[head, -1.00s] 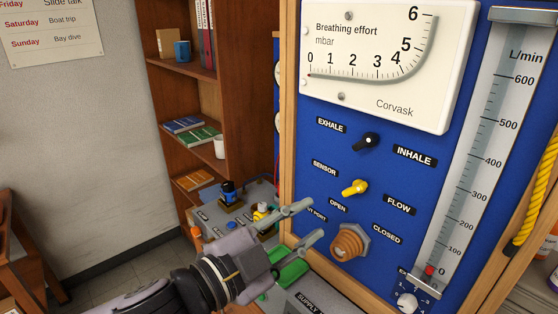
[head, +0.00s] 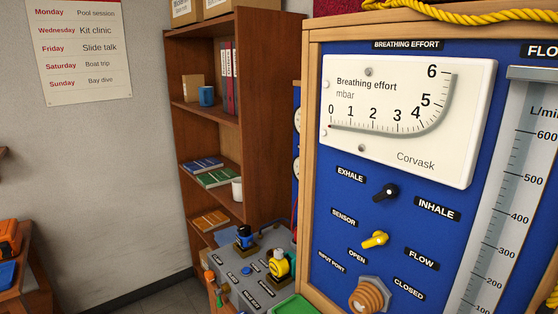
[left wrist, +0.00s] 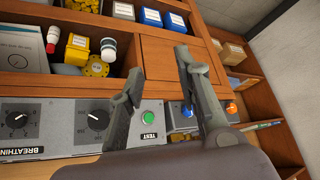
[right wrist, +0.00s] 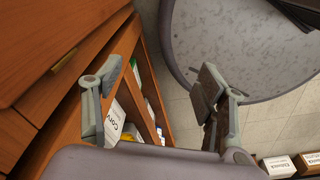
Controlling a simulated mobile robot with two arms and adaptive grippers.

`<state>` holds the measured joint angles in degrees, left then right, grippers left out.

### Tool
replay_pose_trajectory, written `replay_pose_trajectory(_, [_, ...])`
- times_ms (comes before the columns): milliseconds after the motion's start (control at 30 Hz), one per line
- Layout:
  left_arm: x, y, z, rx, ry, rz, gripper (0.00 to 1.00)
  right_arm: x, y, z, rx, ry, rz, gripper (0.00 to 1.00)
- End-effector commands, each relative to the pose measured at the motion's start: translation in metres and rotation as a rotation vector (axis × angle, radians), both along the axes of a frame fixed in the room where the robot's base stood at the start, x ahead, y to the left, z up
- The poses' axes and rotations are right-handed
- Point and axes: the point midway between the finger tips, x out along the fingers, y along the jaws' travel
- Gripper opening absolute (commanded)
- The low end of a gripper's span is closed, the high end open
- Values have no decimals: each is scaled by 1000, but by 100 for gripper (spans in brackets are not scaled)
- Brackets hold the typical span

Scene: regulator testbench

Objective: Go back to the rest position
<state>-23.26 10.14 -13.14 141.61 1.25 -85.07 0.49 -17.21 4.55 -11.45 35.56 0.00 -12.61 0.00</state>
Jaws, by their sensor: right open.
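Neither gripper shows in the head view now. In the left wrist view my left gripper (left wrist: 158,60) has its two fingers apart with nothing between them. Behind them are a grey console (left wrist: 55,122) with a green button (left wrist: 148,117) and a wooden shelf unit. In the right wrist view my right gripper (right wrist: 158,72) is open and empty, above a wooden cabinet and the floor. The blue testbench panel (head: 330,200) stands at the right in the head view, with its gauge (head: 400,120), black knob (head: 387,192), yellow knob (head: 375,239) and brass-coloured port (head: 369,294).
A bookcase (head: 260,100) stands left of the panel, with a grey control box (head: 240,285) in front. An orange case (head: 8,238) is at the far left. A round grey surface (right wrist: 240,45) and boxes (right wrist: 278,166) show in the right wrist view.

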Motion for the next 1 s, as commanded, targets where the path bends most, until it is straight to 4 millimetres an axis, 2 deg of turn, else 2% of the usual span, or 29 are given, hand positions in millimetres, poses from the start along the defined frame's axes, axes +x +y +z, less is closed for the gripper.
replay_pose_trajectory(33, [-17,9,-12,6,57,32,31,0,0,0,0,0,0,66])
replay_pose_trajectory(100, [-40,21,-26,20,129,69,31,0,0,0,0,0,0,66])
replay_pose_trajectory(233, [-82,41,-46,46,256,136,31,0,0,0,0,0,0,66])
replay_pose_trajectory(300, [-72,39,-67,47,255,128,31,1,0,-3,0,-1,0,66])
replay_pose_trajectory(467, [-63,37,-115,49,270,124,31,-1,0,-6,0,1,0,66])
replay_pose_trajectory(667, [-61,35,-192,52,301,118,31,-1,0,-12,0,1,0,66])
replay_pose_trajectory(867, [-77,36,-292,59,336,110,31,0,0,-20,0,1,0,66])
replay_pose_trajectory(1000, [-103,40,-357,64,364,104,31,0,0,-26,0,1,0,66])
